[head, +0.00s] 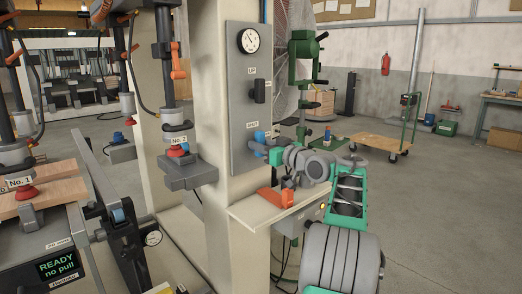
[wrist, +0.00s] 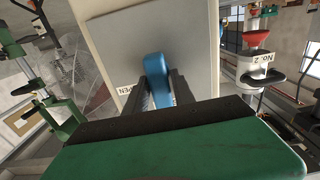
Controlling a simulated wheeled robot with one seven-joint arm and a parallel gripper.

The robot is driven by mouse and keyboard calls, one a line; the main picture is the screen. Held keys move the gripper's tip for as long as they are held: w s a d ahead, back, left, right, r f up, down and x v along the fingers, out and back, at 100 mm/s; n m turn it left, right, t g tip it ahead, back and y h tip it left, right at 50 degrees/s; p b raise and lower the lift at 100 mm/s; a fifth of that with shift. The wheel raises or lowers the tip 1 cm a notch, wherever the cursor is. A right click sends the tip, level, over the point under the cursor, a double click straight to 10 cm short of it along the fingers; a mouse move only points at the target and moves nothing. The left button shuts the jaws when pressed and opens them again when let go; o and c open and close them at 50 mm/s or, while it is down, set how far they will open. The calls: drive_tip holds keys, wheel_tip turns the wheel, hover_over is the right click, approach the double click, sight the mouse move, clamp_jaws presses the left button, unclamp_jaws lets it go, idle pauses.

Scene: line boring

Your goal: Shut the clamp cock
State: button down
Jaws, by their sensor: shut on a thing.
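The clamp cock's blue handle (head: 260,135) is low on the grey panel, just below a label reading SHUT. In the wrist view the blue handle (wrist: 157,66) stands between the two dark fingers of my gripper (wrist: 160,84), which is shut on it. A partly hidden label ending in PEN (wrist: 125,88) shows beside the handle, left of the fingers. In the head view my gripper (head: 268,150) reaches the panel from the right, and its fingers are small and partly hidden there.
The grey panel (head: 240,95) is on a cream column and carries a gauge (head: 249,41) and a black lever (head: 258,91). Below my gripper a small shelf (head: 250,212) holds an orange object (head: 275,198). Clamp No. 2 (head: 179,140) hangs to the left. Open floor lies to the right.

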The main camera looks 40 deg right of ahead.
idle(0.4)
drive_tip(key=c, duration=1.2)
unclamp_jaws()
drive_tip(key=s, duration=0.7)
drive_tip(key=shift+s, duration=0.35)
